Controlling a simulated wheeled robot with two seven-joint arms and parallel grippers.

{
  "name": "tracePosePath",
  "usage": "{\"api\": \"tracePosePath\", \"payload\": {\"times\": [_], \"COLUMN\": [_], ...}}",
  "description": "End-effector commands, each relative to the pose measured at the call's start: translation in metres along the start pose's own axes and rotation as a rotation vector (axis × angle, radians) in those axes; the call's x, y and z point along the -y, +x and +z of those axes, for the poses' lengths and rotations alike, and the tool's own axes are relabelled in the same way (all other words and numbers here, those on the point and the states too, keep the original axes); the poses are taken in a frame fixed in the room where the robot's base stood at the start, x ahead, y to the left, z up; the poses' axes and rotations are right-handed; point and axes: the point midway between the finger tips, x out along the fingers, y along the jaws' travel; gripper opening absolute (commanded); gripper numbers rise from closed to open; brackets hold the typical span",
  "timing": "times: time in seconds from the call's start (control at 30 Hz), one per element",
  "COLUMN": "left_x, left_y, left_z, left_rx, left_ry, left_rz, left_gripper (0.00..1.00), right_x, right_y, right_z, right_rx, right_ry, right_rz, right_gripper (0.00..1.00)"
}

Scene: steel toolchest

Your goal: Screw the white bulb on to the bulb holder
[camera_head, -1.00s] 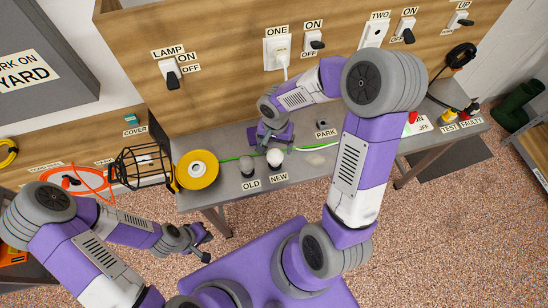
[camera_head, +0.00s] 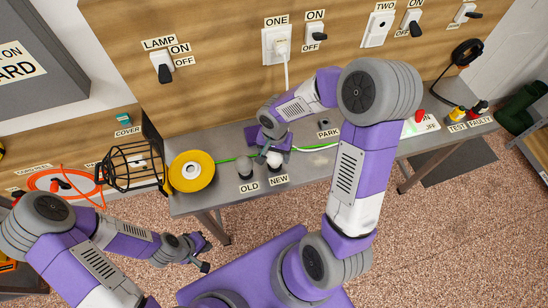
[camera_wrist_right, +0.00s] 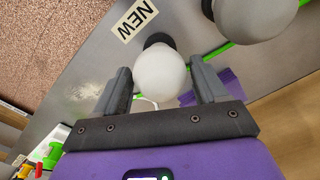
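The white bulb (camera_head: 274,160) stands on a dark base beside the NEW label; it also shows in the right wrist view (camera_wrist_right: 160,72). My right gripper (camera_head: 268,154) is open, with one finger on each side of the bulb in the right wrist view (camera_wrist_right: 162,88). Gaps show between bulb and fingers. A greyish bulb (camera_head: 245,165) stands by the OLD label; it also shows in the right wrist view (camera_wrist_right: 258,14). A yellow disc (camera_head: 205,172) with a pale centre lies left of it; I cannot tell if this is the bulb holder. My left gripper (camera_head: 205,255) hangs in front of the bench; its opening is unclear.
A black wire cage (camera_head: 128,168) is left of the yellow disc. A green cable (camera_head: 318,147) runs along the grey bench (camera_head: 213,200). A plugged white cord (camera_head: 285,72) hangs from socket ONE. Switches line the wooden panel. Bare bench lies near the PARK label (camera_head: 328,133).

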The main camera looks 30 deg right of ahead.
Motion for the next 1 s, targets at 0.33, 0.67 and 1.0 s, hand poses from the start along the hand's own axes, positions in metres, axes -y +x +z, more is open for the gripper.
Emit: {"api": "tracePosePath", "payload": {"times": [0.33, 0.67, 1.0], "left_x": [0.0, -0.001, -0.002], "left_y": [0.0, -0.002, -0.004], "left_z": [0.0, 0.0, 0.0], "left_rx": [0.0, 0.0, 0.0], "left_ry": [0.0, 0.0, 0.0], "left_rz": [0.0, 0.0, 0.0], "left_gripper": [0.0, 0.0, 0.0], "right_x": [0.0, 0.0, 0.0], "right_y": [0.0, -0.005, -0.01], "right_z": [0.0, 0.0, 0.0], "right_rx": [0.0, -0.001, -0.001], "right_ry": [0.0, 0.0, -0.001], "right_rz": [0.0, -0.001, -0.001], "right_gripper": [0.46, 0.46, 0.46]}}
